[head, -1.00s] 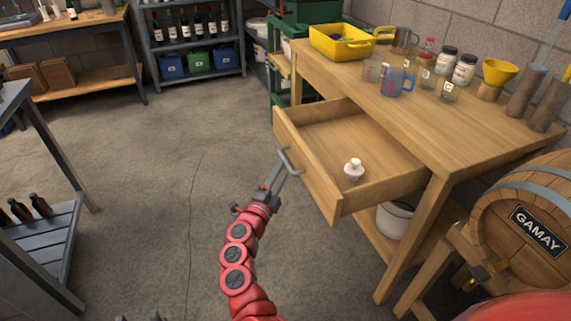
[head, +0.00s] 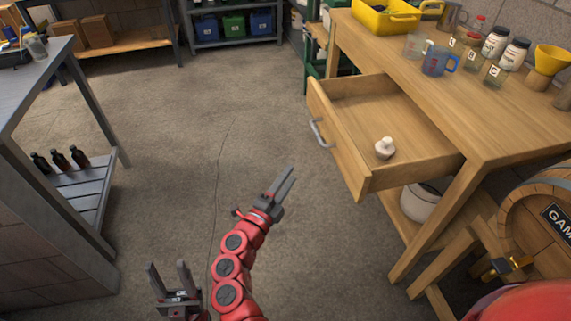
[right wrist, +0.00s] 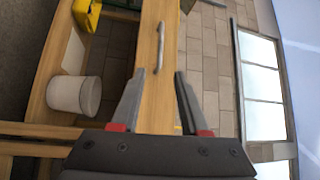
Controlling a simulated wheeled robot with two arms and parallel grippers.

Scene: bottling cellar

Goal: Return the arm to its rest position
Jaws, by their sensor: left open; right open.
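My right gripper (head: 284,177) is open and empty over the floor, left of and apart from the open drawer. Its two fingers also show in the right wrist view (right wrist: 160,76). The drawer (head: 343,150) of the wooden workbench is pulled out, with a small white stoppered object (head: 385,148) inside. The drawer's metal handle (head: 319,134) is free; in the right wrist view the handle (right wrist: 160,46) lies beyond the fingertips. My left gripper (head: 168,272) is open and empty, low at the bottom edge of the head view.
The workbench (head: 480,130) holds a yellow bin (head: 384,17), a blue measuring jug (head: 438,60) and several jars. A barrel (head: 535,205) stands at the right. A grey table (head: 38,75) with bottles on its lower shelf stands at the left. The floor between is clear.

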